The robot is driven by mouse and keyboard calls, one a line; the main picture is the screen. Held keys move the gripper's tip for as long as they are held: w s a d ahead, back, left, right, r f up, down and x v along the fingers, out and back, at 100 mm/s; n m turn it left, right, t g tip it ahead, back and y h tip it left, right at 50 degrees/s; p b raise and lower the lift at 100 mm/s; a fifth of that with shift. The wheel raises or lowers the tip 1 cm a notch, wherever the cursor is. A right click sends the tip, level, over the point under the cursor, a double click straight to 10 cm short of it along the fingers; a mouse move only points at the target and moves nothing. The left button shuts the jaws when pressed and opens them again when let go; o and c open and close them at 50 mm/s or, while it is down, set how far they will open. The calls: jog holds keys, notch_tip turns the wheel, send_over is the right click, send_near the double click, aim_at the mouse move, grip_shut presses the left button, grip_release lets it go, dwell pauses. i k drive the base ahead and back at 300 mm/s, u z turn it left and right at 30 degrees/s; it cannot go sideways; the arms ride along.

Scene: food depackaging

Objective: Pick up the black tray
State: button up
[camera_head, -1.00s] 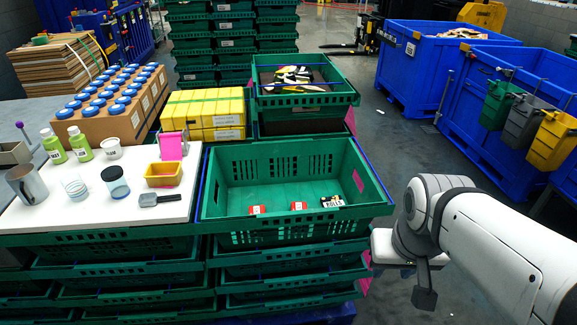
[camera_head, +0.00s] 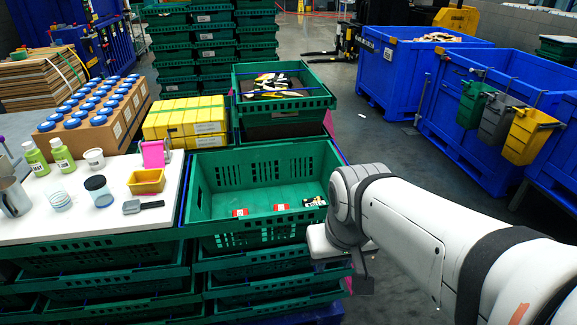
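A small black item with a white label (camera_head: 314,201), possibly the black tray, lies at the right end of the open green crate (camera_head: 262,157). It is too small to make out its shape fully. My gripper (camera_head: 345,262) is at the crate's front right corner, just outside the wall, at the end of my white arm. A dark finger-like part hangs down there; the fingertips are not clear, so I cannot tell its opening. No held thing shows.
Two red-and-white items (camera_head: 240,213) (camera_head: 282,207) lie in the crate. A white table (camera_head: 80,222) with bottles, jars and a yellow bin (camera_head: 147,181) stands left. Another green crate (camera_head: 283,104) stands behind. Blue containers (camera_head: 410,62) stand right, beyond clear floor.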

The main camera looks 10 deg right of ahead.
aim_at(319, 200)
jog(key=i, duration=1)
jog(key=u, duration=0.05)
